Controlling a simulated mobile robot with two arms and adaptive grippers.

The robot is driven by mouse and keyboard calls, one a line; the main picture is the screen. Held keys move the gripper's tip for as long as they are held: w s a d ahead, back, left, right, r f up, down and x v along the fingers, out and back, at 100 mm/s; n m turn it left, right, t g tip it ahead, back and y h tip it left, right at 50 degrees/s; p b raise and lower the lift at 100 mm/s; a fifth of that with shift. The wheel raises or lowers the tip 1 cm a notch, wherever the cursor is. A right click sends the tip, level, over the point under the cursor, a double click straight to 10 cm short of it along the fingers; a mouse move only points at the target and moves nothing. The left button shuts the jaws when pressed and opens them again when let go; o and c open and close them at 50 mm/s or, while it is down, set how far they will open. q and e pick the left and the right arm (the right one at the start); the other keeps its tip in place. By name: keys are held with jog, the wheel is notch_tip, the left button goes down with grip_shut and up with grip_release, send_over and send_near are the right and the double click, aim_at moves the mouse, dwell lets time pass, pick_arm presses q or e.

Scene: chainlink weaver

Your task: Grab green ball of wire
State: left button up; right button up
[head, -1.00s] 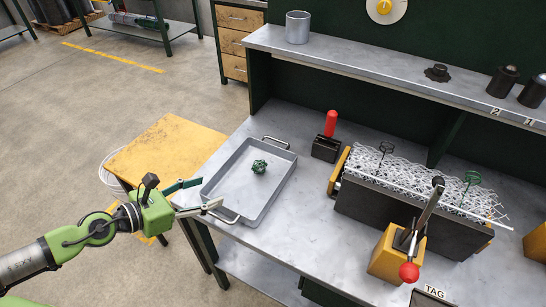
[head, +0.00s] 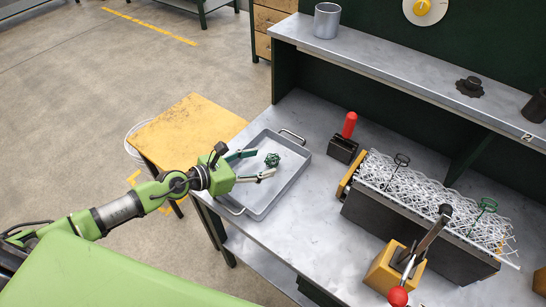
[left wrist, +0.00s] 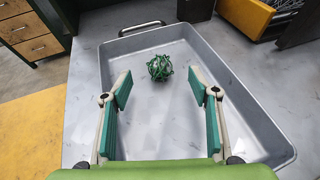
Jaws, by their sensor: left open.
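The green ball of wire (head: 272,160) lies in the grey metal tray (head: 292,183) on the workbench. My left gripper (head: 257,165) is open and reaches over the tray from the left, its fingertips just short of the ball. In the left wrist view the ball (left wrist: 160,68) sits ahead of the open fingers (left wrist: 165,90), centred between them and apart from both. The tray wall (left wrist: 250,90) shows around them. My right gripper is not in view.
A red-handled clamp (head: 345,140) stands right of the tray. A chainlink mesh (head: 420,190) lies in a dark fixture, with a red-knobbed lever (head: 397,295) in front. A yellow-topped table (head: 185,130) stands left of the bench. A metal cup (head: 327,20) sits on the shelf.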

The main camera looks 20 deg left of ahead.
aim_at(266, 161)
pick_arm(q)
jog(key=x, duration=0.5)
jog(key=shift+w+d+f, duration=0.1)
jog(key=shift+w+d, duration=0.15)
jog(key=shift+w, duration=0.05)
jog(key=shift+s, duration=0.1)
jog(key=shift+c, duration=0.4)
jog(key=c, duration=1.1)
